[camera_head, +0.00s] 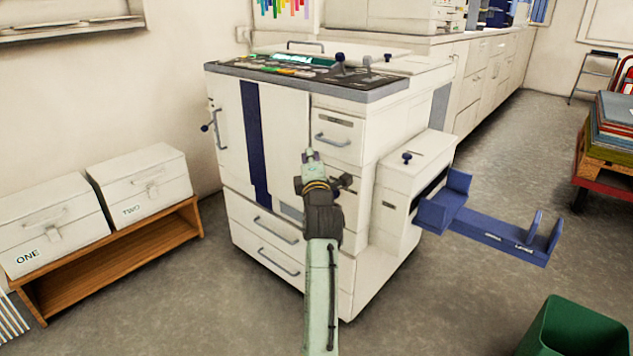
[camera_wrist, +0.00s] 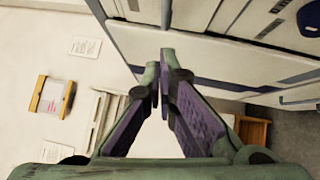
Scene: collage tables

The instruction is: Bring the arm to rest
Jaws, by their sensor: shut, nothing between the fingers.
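My arm reaches up the middle of the head view, and my gripper (camera_head: 310,153) is at its end, in front of the white copier cabinet (camera_head: 180,140). In the wrist view my gripper (camera_wrist: 163,85) has its two fingers drawn together at the tips, with nothing between them. The cabinet's pale front panels also show in the wrist view (camera_wrist: 215,55), beyond the fingers. I cannot tell how far the fingertips are from the cabinet.
Two white boxes, ONE (camera_head: 50,225) and TWO (camera_head: 145,185), stand on a wooden bench (camera_head: 120,270) at left. A blue tray (camera_head: 490,228) juts out from the cabinet's right side. A green bin (camera_head: 575,330) is at lower right. Floor lies open between.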

